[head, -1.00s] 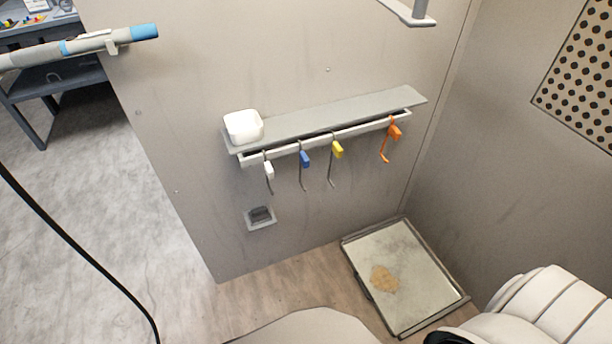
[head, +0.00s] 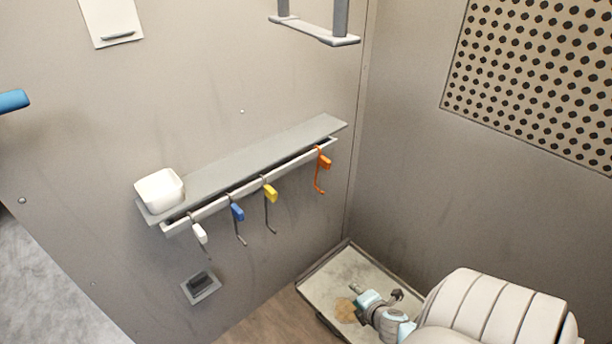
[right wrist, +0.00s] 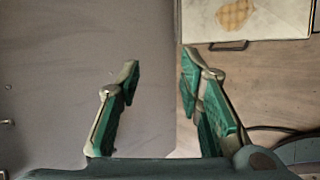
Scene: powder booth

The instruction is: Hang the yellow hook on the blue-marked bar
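The yellow hook (head: 270,193) hangs on the white rail (head: 210,207) under the wall shelf, its wire pointing down. It hangs between the blue hook (head: 237,212) and the orange hook (head: 322,162). A white hook (head: 200,234) hangs at the rail's left end. Only a blue bar end (head: 14,101) shows at the left edge of the head view. My right gripper (head: 376,294) is low at the right, over the tray and well apart from the hooks. In the right wrist view its fingers (right wrist: 160,75) are spread and empty. My left gripper is not in view.
A white tub (head: 160,190) stands at the left end of the grey shelf (head: 260,160). A framed tray (head: 335,270) with a tan stain lies on the floor. A grey bracket (head: 315,31) sticks out above. A perforated panel (head: 540,70) is at the right.

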